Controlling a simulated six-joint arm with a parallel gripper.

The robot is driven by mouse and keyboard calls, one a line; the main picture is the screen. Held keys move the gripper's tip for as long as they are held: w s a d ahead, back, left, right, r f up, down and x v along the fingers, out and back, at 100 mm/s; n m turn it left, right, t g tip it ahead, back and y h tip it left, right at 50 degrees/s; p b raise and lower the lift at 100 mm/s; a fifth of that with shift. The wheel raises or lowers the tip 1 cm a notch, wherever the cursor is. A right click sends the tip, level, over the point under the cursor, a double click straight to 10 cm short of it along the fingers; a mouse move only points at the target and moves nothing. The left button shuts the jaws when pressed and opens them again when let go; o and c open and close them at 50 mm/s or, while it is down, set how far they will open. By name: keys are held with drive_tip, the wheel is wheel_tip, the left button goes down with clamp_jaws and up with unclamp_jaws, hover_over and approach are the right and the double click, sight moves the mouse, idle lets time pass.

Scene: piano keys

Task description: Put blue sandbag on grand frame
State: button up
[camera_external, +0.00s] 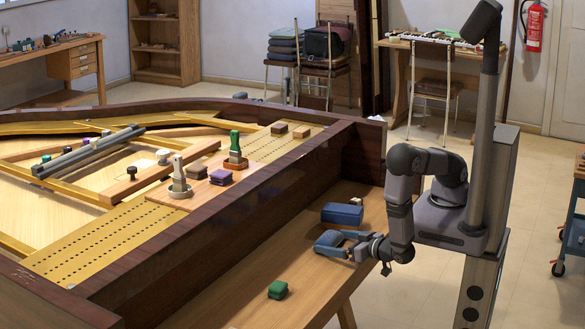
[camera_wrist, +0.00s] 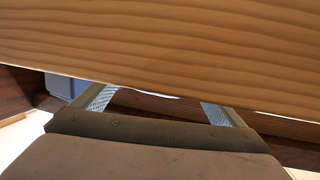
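The blue sandbag (camera_external: 342,213) lies on the wooden shelf beside the piano, just beyond my gripper. My gripper (camera_external: 325,243) points left, low over the shelf, and appears apart from the sandbag. In the wrist view my gripper (camera_wrist: 160,97) has its two grey-padded fingers wide apart with nothing seen between them. A blue-grey patch (camera_wrist: 62,85) at the left of the wrist view may be the sandbag; I cannot tell. The grand frame (camera_external: 100,240) is the gold-coloured, perforated frame inside the dark piano case.
A green bag (camera_external: 278,289) lies nearer on the shelf; a small pale block (camera_external: 356,201) is behind the blue sandbag. The dark piano rim (camera_external: 255,215) rises between shelf and frame. A purple bag (camera_external: 221,177), green-handled tool (camera_external: 235,147) and several blocks occupy the frame.

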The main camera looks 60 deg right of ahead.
sight(333, 239)
drive_tip(key=shift+c, duration=1.3)
drive_tip(key=shift+r, duration=0.2)
drive_tip(key=shift+r+p, duration=0.7)
drive_tip(key=shift+r, duration=4.15)
drive_tip(key=shift+h, duration=0.3)
drive_tip(key=shift+w+a+m, duration=0.1)
drive_tip(key=shift+a+m, duration=0.3)
drive_tip(key=shift+w+a+f+m+h, duration=0.1)
drive_tip(key=shift+w+m+h, duration=0.15)
drive_tip(key=shift+h, duration=0.25)
drive_tip(key=w+d+r+m+g+h+p, duration=0.1)
drive_tip(key=d+m+g+h+p, duration=0.1)
drive_tip(key=d, duration=0.4)
drive_tip(key=w+d+r+m+g+h+p, duration=0.2)
drive_tip(key=d+h+p, duration=0.1)
drive_tip(key=d+p, duration=0.2)
drive_tip(key=w+d+r+m+g+h+p, duration=0.1)
drive_tip(key=d+m+h+p, duration=0.1)
drive_tip(key=d, duration=0.5)
drive_tip(key=shift+w+d+r+m+g+h+p, duration=0.35)
drive_tip(key=shift+m+g+h+p, duration=0.1)
drive_tip(key=shift+p, duration=0.75)
